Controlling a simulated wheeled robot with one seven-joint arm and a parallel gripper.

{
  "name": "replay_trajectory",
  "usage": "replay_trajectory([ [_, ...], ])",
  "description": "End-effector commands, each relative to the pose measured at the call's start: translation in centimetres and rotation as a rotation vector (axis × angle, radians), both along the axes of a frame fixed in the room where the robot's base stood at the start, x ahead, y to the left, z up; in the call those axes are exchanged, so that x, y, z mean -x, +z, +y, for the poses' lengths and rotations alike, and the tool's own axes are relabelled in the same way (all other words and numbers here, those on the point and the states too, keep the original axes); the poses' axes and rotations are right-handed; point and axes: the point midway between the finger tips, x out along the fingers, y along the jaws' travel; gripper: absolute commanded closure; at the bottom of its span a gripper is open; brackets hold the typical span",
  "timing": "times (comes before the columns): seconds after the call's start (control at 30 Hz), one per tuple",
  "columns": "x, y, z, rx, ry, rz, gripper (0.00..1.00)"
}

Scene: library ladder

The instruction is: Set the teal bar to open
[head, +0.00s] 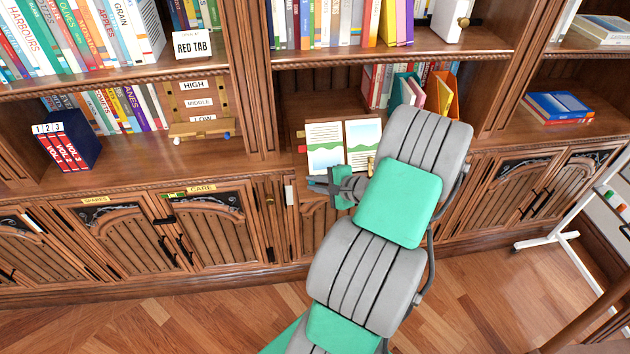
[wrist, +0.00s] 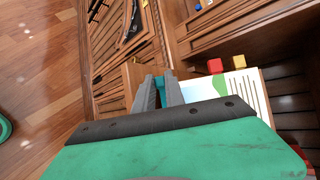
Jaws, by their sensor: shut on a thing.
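The teal bar (wrist: 160,84) shows as a small teal piece between the fingertips in the wrist view. My gripper (wrist: 158,92) is shut on it in front of the wooden cabinet front. In the head view my gripper (head: 319,184) reaches left from my arm, just below the shelf with the open book. The fingers hide most of the bar, and I cannot tell its setting. A sign (head: 193,45) on the upper left shelf reads RED TAB, with smaller text above it.
An open picture book (head: 325,148) stands on the shelf above my gripper. A red block (wrist: 215,66) and a yellow block (wrist: 239,61) are beside it in the wrist view. A HIGH/MIDDLE/LOW rack (head: 203,128) stands left. A white stand (head: 567,243) is at right. Floor is clear at lower left.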

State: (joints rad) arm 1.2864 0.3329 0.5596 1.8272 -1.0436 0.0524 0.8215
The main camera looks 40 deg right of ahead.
Motion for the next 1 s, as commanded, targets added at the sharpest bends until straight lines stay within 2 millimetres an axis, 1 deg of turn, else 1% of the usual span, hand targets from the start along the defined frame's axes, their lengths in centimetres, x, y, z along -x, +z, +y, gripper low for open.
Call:
replay_trajectory([
  [0.17,0.0,0.0,0.0,0.001,0.0,0.0,1.0],
  [0.2,0.0,0.0,0.0,0.001,0.0,0.0,0.85],
  [0.47,0.0,0.0,0.0,0.0,0.0,0.0,0.64],
  [0.8,0.0,-0.1,0.1,-0.009,-0.006,-0.004,0.64],
  [0.87,0.0,-0.1,0.0,-0.035,-0.028,-0.021,0.64],
  [0.93,-0.1,0.1,-0.1,-0.102,-0.084,-0.066,0.64],
  [1.0,0.9,0.8,-0.4,-0.097,-0.088,-0.069,0.64],
])
